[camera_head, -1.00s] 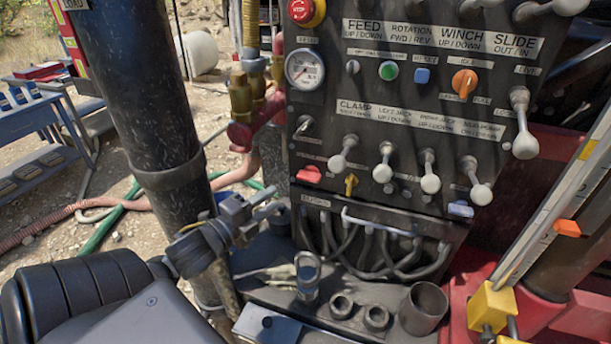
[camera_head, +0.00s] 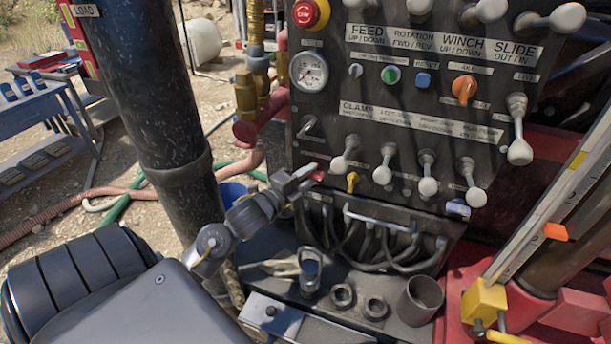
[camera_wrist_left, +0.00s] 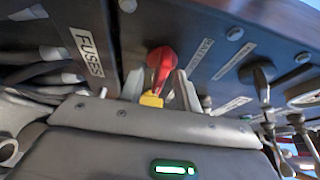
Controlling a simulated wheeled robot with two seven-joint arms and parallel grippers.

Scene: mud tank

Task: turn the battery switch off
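The battery switch is a red knob (camera_head: 313,173) at the lower left of the dark control panel. In the left wrist view the red knob (camera_wrist_left: 160,66) stands beside the BATTERY label. My left gripper (camera_head: 303,180) is at the knob, reaching in from the left. In the left wrist view its two fingers (camera_wrist_left: 160,88) are apart, one on each side of the knob. Whether they touch it is not clear. The fingers partly hide the knob in the head view. My right gripper is not in view.
A yellow key switch (camera_head: 352,181) sits just right of the knob. Grey levers (camera_head: 383,170) line the panel. Cables (camera_head: 375,250) loop below it. A thick black post (camera_head: 170,130) stands left of the gripper. A metal cup (camera_head: 420,300) stands on the ledge.

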